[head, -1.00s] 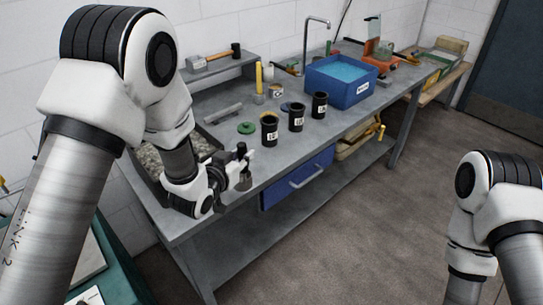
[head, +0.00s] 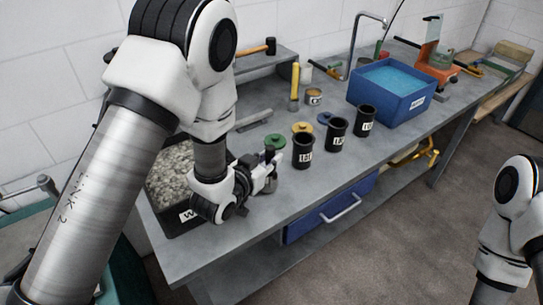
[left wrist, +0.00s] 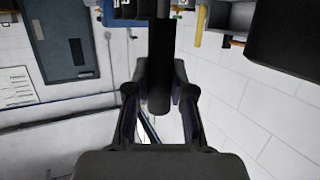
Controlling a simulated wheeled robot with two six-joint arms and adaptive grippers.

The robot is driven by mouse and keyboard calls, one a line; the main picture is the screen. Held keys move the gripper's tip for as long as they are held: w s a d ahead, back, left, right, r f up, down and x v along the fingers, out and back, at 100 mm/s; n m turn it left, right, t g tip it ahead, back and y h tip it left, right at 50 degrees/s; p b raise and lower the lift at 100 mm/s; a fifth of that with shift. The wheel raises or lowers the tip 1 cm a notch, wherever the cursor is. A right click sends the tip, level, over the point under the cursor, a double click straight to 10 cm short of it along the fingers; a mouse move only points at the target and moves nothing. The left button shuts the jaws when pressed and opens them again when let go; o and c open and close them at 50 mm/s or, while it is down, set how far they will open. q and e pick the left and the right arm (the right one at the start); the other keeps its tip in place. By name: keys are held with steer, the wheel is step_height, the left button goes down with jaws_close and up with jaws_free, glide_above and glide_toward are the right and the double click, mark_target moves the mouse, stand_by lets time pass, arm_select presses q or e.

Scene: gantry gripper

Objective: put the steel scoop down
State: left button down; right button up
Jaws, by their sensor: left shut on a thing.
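My left gripper (head: 262,180) is at the near edge of the bench, right of the gravel tray and in front of the green lid. In the left wrist view, its two fingers (left wrist: 160,100) are shut on a dark, round handle (left wrist: 160,85), which I take to be the steel scoop's. The handle runs up out of the picture between the fingers. The scoop's bowl cannot be made out in either view. My right arm shows at the right edge, but its gripper is out of view.
A dark tray (head: 168,221) of grey gravel stands left of the gripper. A blue bin (head: 392,108) is further back. Some bare bench top (head: 300,190) lies in front of the canisters.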

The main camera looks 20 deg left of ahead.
arm_select(q)
steer(key=shift+w+d+f, duration=0.1)
steer(key=shift+w+f, duration=0.15)
steer(key=shift+w, duration=0.05)
steer(key=c, duration=1)
jaws_free()
steer(key=shift+s, duration=0.1)
steer(key=shift+s+r, duration=0.15)
arm_select(e)
steer(key=shift+w+f, duration=0.1)
steer(key=shift+w, duration=0.05)
